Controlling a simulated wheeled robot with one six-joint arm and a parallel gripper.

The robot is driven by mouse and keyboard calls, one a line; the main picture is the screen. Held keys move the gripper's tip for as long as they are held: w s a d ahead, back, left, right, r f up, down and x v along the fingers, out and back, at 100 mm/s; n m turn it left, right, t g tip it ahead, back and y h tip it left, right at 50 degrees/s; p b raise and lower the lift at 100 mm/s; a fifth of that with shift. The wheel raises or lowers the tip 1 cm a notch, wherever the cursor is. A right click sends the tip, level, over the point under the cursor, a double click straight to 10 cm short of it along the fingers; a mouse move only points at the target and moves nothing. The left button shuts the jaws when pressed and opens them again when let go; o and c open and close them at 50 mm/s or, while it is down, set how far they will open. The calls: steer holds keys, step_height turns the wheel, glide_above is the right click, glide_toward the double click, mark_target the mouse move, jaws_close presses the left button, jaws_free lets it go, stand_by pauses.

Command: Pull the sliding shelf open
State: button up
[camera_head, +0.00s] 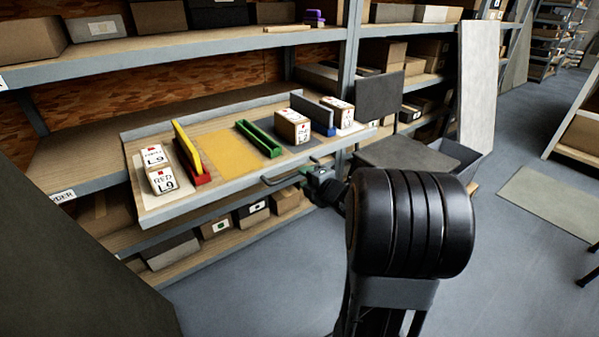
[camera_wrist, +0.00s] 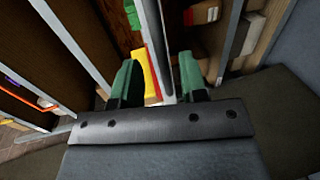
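The sliding shelf (camera_head: 222,197) is a wooden tray with a grey metal front edge, and it stands out from the rack at middle height. A dark bar handle (camera_head: 282,179) sits on its front edge. My gripper (camera_head: 318,180) is near the handle's right end, in front of the shelf. In the wrist view its two green fingers (camera_wrist: 160,78) are spread apart, with the grey shelf edge (camera_wrist: 152,25) showing beyond and between them. I see nothing clearly clamped. Whether a finger touches the handle cannot be told.
On the shelf are white L9 boxes (camera_head: 161,181), a yellow-red divider (camera_head: 188,150), a green tray (camera_head: 259,139), a carton (camera_head: 292,126) and a blue divider (camera_head: 313,115). A dark bin (camera_head: 455,155) stands right. The floor (camera_head: 270,290) in front is clear.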

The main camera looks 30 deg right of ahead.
steer(key=a+p+v, duration=0.1)
steer(key=p+v, duration=0.1)
steer(key=v, duration=0.6)
steer(key=shift+s+d, duration=0.45)
steer(key=shift+d, duration=0.1)
steer(key=shift+r, duration=0.15)
step_height(320, 180, up, 17)
steer(key=w+a+m+g+h+p, duration=0.15)
steer(key=m+g+h+p, duration=0.35)
steer(key=m+p, duration=0.85)
steer(key=s+a+r+m+g+y+p, duration=0.1)
steer(key=s+a+r+m+g+p, duration=0.2)
steer(key=s+a+r+p, duration=0.2)
steer(key=s+a+r+m+g+y+p, duration=0.2)
steer(key=s+a+r+m+g+p, duration=0.1)
steer(key=a+p, duration=0.7)
steer(key=s+a+r+g, duration=0.1)
steer(key=s+r, duration=0.1)
steer(key=s, duration=0.1)
steer(key=shift+s+r+y+p, duration=0.2)
steer(key=shift+r+y+p, duration=0.1)
steer(key=shift+p, duration=0.1)
